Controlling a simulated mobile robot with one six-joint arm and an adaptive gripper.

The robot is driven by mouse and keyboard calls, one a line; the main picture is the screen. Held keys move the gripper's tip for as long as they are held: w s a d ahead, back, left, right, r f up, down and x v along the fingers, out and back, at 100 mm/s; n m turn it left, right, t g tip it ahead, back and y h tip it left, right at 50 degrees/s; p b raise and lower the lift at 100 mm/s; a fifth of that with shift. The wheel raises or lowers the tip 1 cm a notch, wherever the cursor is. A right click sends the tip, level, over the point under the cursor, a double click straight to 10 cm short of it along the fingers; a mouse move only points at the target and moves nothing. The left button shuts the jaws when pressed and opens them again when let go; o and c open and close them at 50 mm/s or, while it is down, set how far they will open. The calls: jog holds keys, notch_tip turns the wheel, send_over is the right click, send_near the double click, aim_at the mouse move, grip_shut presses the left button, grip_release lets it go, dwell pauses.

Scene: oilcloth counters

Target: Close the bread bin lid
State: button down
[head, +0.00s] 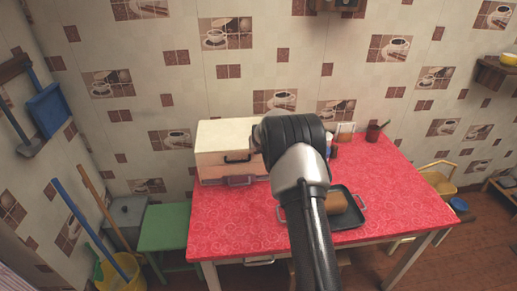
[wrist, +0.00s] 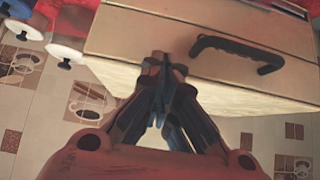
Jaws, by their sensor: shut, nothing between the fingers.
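The bread bin (head: 222,137) is a pale wooden box at the back left of the red table. Its front panel with a black handle (head: 238,160) looks upright, and the lid looks down or nearly so; I cannot tell whether a small gap remains. In the wrist view the bin's front (wrist: 215,65) and black handle (wrist: 235,50) appear upside down. My gripper (wrist: 163,62) is shut and empty, its tips over the bin's front beside the handle. I cannot tell whether they touch. In the head view my arm hides the gripper and the bin's right end.
A dark tray (head: 352,222) with a brown loaf (head: 335,203) lies on the red table (head: 235,225), partly behind my arm. A dark pot (head: 373,133) stands at the back. A low purplish object (head: 241,181) lies before the bin. The table's front left is clear.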

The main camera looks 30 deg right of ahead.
jog(key=shift+s+a+f, duration=0.1)
jog(key=shift+s+f, duration=0.05)
jog(key=shift+f, duration=0.2)
notch_tip(320, 180, up, 5)
jog(key=p, duration=0.2)
jog(key=s+a+f+b, duration=0.3)
jog(key=s+b, duration=0.4)
jog(key=s, duration=0.1)
jog(key=shift+s+a+f+b, duration=0.2)
jog(key=shift+a+f+b, duration=0.05)
jog(key=shift+f+b, duration=0.15)
jog(key=shift+r, duration=0.1)
